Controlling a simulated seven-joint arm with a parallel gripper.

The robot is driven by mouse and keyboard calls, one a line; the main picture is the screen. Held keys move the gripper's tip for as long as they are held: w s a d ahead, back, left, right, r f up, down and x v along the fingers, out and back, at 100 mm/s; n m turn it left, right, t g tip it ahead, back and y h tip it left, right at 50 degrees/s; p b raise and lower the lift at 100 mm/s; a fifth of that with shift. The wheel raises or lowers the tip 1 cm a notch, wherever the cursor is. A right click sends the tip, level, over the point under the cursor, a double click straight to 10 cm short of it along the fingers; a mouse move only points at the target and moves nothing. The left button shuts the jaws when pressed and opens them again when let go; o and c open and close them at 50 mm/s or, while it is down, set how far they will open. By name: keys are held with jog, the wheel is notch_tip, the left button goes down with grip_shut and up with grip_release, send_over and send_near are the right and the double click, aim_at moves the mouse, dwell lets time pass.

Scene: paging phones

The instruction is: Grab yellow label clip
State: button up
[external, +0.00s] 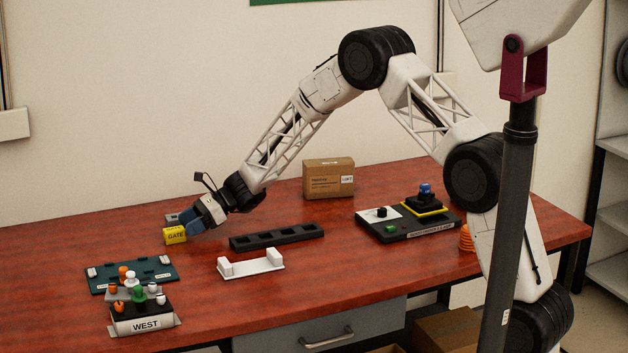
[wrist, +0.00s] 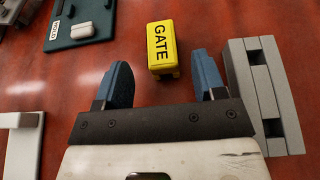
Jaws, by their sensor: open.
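The yellow label clip (external: 175,235) is marked "GATE" and stands on the red table at the left. In the wrist view the yellow clip (wrist: 161,50) is at the top middle, just beyond the fingertips and roughly between their lines. My gripper (external: 196,225) is right beside the clip in the external view. In the wrist view my gripper (wrist: 160,78) has its two blue fingers spread apart with nothing between them. I cannot tell its exact height above the table.
A grey slotted block (wrist: 262,90) lies close to the right finger. A green board (external: 155,272) and a "WEST" block (external: 145,325) with coloured pegs are at the front left. A black slotted rack (external: 277,237) and white bracket (external: 250,265) lie to the right.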

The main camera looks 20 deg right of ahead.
aim_at(180, 227)
jog(key=shift+r+x, duration=0.2)
jog(key=shift+x, duration=2.25)
jog(key=shift+w+a, duration=0.1)
jog(key=shift+w, duration=0.05)
jog(key=c, duration=1)
jog(key=shift+r, duration=0.2)
jog(key=shift+r, duration=0.55)
jog(key=shift+s+d+r, duration=0.1)
jog(key=shift+s+r, duration=0.1)
jog(key=shift+r, duration=0.35)
jog(key=shift+s+d+r, duration=0.1)
jog(key=shift+s+r, duration=0.05)
jog(key=shift+r, duration=0.4)
jog(key=s+d, duration=0.2)
jog(key=s, duration=0.2)
jog(key=s+d+r, duration=0.1)
jog(key=s+d, duration=0.2)
jog(key=s, duration=0.1)
jog(key=s+d, duration=0.3)
jog(key=s, duration=0.1)
jog(key=shift+s+d+r, duration=0.1)
jog(key=shift+s+r, duration=0.05)
jog(key=shift+s, duration=0.25)
